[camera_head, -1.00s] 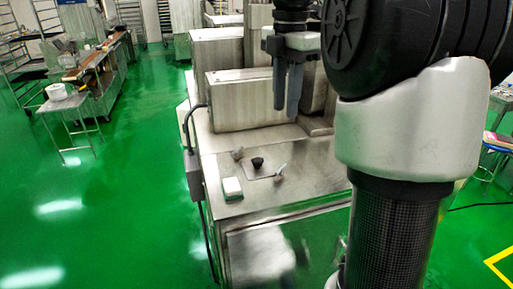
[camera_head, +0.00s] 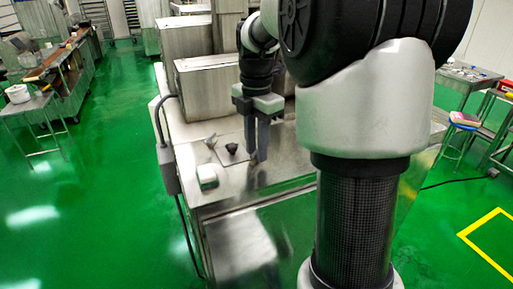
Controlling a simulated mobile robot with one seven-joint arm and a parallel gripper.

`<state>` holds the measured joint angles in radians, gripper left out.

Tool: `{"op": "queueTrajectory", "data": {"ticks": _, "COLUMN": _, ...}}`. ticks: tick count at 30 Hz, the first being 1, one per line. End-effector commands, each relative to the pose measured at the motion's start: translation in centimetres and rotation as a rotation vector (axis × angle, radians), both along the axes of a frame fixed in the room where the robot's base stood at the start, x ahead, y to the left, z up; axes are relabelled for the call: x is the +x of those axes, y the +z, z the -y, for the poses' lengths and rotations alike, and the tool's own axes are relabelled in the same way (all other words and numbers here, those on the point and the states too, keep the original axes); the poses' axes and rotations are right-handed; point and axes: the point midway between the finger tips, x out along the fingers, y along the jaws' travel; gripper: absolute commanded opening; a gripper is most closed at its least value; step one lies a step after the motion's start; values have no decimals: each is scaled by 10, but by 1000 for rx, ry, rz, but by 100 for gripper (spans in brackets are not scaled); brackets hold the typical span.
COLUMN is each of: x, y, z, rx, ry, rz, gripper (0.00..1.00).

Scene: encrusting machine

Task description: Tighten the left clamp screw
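The left clamp screw (camera_head: 210,141) is a small grey wing-shaped piece on the steel machine top (camera_head: 220,190), left of a black round knob (camera_head: 231,148). The right clamp screw, seen earlier to the right of the knob, is hidden now behind my fingers. My gripper (camera_head: 256,158) points down with its two dark fingers parted by a narrow gap. Its tips are close to the machine top, right of the knob and apart from the left screw. I see nothing held between the fingers, though their far side is hidden.
A white and green block (camera_head: 207,176) lies on the machine top near its left edge. Tall steel housings (camera_head: 207,88) stand behind the screws. A grey box with a cable (camera_head: 166,170) hangs on the left side. Green floor (camera_head: 90,190) is open to the left.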

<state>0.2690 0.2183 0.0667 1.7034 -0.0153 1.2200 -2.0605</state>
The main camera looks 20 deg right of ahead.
Motion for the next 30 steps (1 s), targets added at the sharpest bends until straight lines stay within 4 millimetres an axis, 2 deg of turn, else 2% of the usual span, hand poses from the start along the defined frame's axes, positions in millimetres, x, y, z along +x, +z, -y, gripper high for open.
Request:
{"op": "queueTrajectory", "data": {"ticks": 9, "x": 0, "y": -2, "z": 0, "rx": 0, "ry": 0, "rz": 0, "gripper": 24}}
{"op": "queueTrajectory", "data": {"ticks": 13, "x": 0, "y": -2, "z": 0, "rx": 0, "ry": 0, "rz": 0, "gripper": 2}}
{"op": "queueTrajectory", "data": {"ticks": 14, "x": 0, "y": -2, "z": 0, "rx": 0, "ry": 0, "rz": 0, "gripper": 0}}
{"op": "queueTrajectory", "data": {"ticks": 23, "x": 0, "y": -2, "z": 0, "rx": 0, "ry": -11, "rz": -1, "gripper": 0}}
{"op": "queueTrajectory", "data": {"ticks": 30, "x": -1, "y": -1, "z": 0, "rx": -1, "ry": -101, "rz": -2, "gripper": 0}}
